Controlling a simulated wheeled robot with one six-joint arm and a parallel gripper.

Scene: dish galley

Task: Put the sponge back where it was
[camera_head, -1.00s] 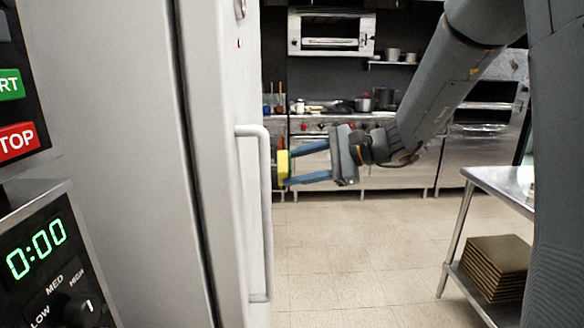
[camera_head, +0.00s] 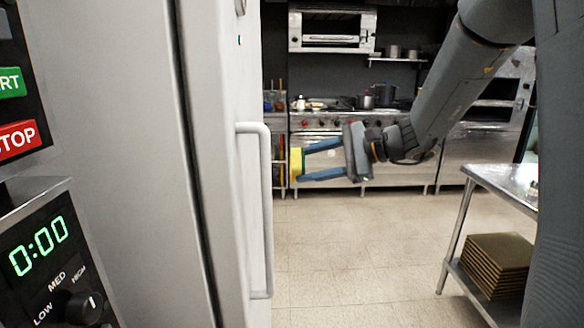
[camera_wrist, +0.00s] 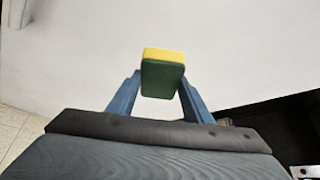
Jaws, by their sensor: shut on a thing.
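The sponge (camera_head: 295,164) is yellow with a dark green side. It is between the fingertips of my gripper (camera_head: 302,163), which is shut on it and holds it in the air. In the head view it is just right of the white door's handle, with a gap between them. In the wrist view the sponge (camera_wrist: 163,74) sits between the two blue fingers, green face toward the camera and yellow edge on top. A plain white surface lies beyond it. The place where the sponge was before cannot be told from these frames.
A tall white door with a long vertical handle (camera_head: 266,210) stands left of my gripper. A control panel with a START and STOP button (camera_head: 18,138) is at far left. A steel table (camera_head: 505,182) with stacked brown trays (camera_head: 497,262) stands at right. Open tiled floor lies between.

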